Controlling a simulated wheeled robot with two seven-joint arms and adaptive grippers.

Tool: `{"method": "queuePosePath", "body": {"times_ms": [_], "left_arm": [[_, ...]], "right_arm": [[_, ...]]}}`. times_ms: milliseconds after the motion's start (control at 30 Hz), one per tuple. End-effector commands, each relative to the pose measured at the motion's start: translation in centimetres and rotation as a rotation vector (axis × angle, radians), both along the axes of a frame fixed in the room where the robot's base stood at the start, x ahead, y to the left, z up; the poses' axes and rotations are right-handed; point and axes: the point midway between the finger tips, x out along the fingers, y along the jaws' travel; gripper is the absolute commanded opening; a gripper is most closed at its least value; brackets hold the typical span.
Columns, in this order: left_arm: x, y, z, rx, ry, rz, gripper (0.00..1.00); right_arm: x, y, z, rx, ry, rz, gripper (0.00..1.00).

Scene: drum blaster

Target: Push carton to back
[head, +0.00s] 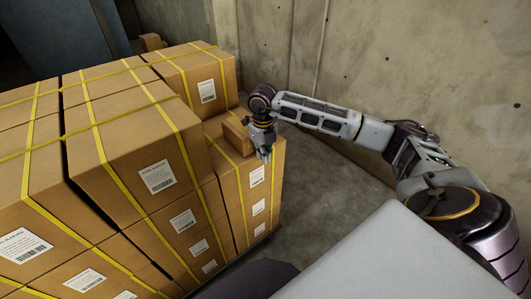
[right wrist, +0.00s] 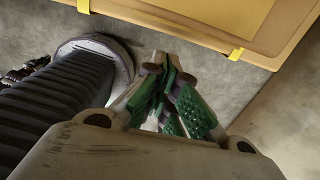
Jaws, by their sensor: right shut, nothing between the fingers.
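A small brown carton (head: 238,135) sits on top of a lower strapped stack (head: 237,197), between the taller boxes and my right arm. My right gripper (head: 265,153) points down just to the right of the small carton, near the stack's right edge. Whether it touches the carton cannot be told. In the right wrist view its green-padded fingers (right wrist: 166,75) are together with nothing between them. A box edge with yellow straps (right wrist: 235,30) shows above them. My left gripper is not in view.
Tall strapped cartons (head: 130,130) fill the left, with another strapped box (head: 196,72) behind the small carton. A concrete wall (head: 400,60) stands at the back and right. Bare floor (head: 325,190) lies between stack and wall.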

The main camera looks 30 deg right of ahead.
Motion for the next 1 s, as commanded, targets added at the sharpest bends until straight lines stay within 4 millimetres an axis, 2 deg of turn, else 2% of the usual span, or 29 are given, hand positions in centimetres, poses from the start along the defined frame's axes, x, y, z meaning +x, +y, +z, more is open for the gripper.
{"method": "queuePosePath", "body": {"times_ms": [300,533,1000], "left_arm": [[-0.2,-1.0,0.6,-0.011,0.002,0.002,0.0],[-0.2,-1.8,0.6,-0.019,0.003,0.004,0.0],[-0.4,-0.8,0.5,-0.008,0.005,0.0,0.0]], "right_arm": [[2.1,0.2,0.1,0.001,0.001,0.0,0.0],[2.7,0.2,0.0,0.0,0.001,0.0,0.0],[2.7,-0.2,0.0,0.0,0.001,0.0,0.0]]}}
